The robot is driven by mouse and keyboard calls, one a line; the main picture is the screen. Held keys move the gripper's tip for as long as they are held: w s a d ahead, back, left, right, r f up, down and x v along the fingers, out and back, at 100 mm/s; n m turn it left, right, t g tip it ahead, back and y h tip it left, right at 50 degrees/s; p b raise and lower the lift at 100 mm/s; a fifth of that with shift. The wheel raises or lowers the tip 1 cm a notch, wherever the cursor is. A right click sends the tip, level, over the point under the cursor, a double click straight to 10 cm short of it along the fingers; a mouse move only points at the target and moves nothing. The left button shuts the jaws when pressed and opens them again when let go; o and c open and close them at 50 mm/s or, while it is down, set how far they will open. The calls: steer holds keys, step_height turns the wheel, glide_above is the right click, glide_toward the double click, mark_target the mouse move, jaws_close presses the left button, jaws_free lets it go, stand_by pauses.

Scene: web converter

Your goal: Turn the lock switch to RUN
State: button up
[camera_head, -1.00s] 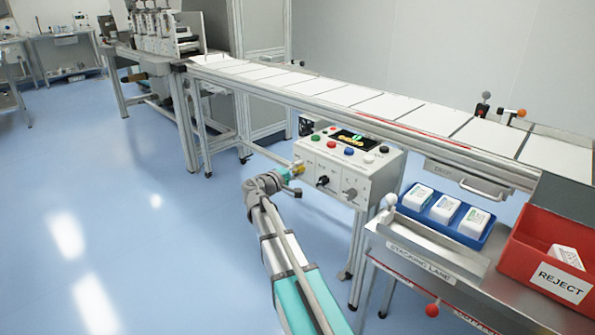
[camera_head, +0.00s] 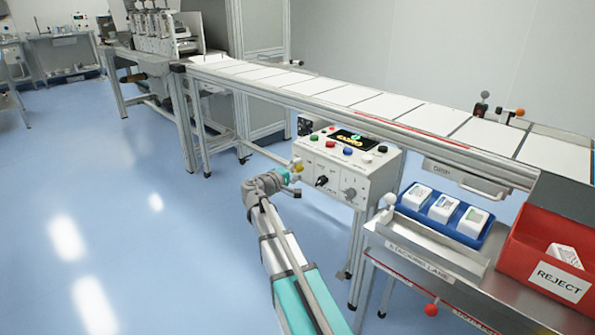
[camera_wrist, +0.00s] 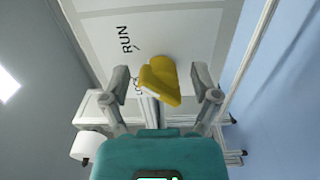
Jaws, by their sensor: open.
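The lock switch (camera_wrist: 160,82) is a yellow knob on the pale front panel of the control box. In the wrist view it sits between the two fingers of my gripper (camera_wrist: 166,92), which stand open on either side with gaps showing. The RUN label (camera_wrist: 126,39) is printed beside it, rotated in this view; a second label is mostly hidden behind the knob. In the head view the yellow switch (camera_head: 299,166) shows at the left end of the control box (camera_head: 335,183), with my gripper (camera_head: 292,172) right by it.
A black knob (camera_head: 321,181) and a grey knob (camera_head: 350,193) are on the same front panel, to the right. Coloured buttons and a display (camera_head: 352,138) are on top. The conveyor (camera_head: 400,115) runs behind. A blue tray (camera_head: 467,228) and red reject bin (camera_head: 535,258) stand right.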

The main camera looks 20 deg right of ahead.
steer(key=shift+a, duration=0.15)
steer(key=v, duration=1.1)
steer(key=shift+s+a, duration=0.2)
steer(key=shift+a, duration=0.15)
steer(key=s+f+m+g+y, duration=0.35)
steer(key=s+f+y, duration=0.45)
steer(key=s+f, duration=0.4)
steer(key=s+a+f+g+y, duration=0.3)
steer(key=s+a+f+y, duration=0.3)
steer(key=s+a+y, duration=0.45)
step_height(320, 180, up, 35)
steer(key=w+h+p, duration=0.1)
steer(key=p, duration=3.4)
steer(key=shift+w+a, duration=0.2)
steer(key=shift+a, duration=0.3)
steer(key=shift+f+h, duration=0.1)
steer(key=shift+h, duration=0.15)
